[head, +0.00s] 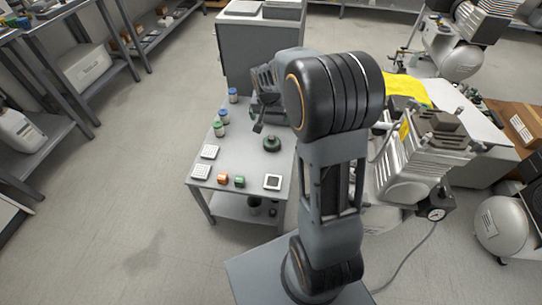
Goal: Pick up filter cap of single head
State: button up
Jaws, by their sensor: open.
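A small dark round cap-like part (271,143) lies on the grey table (240,158) in the head view. I cannot tell for sure whether it is the filter cap of the single head. My gripper (262,122) is above the table, just up and left of this part and apart from it in the picture. One finger shows clearly; the rest is partly hidden behind my arm. It is open, and I see nothing held. A silver compressor (425,155) with a gauge stands to the right of my arm, partly covered by it.
Several small bottles (223,116) stand along the table's left edge. A grey cabinet (250,50) stands behind. Floor at left is clear.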

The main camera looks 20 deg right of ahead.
aim_at(272, 137)
jog(key=shift+m, duration=0.4)
jog(key=b+x, duration=0.1)
jog(key=x, duration=0.4)
jog(key=b+x, duration=0.2)
jog(key=x, duration=0.3)
jog(key=b+x, duration=0.2)
jog(key=x, duration=0.3)
jog(key=shift+w+d, duration=0.3)
jog(key=shift+w, duration=0.05)
jog(key=shift+b+x, duration=1.5)
jog(key=shift+x, duration=1.15)
jog(key=c, duration=0.9)
jog(key=shift+r, duration=0.1)
jog(key=shift+c, duration=0.2)
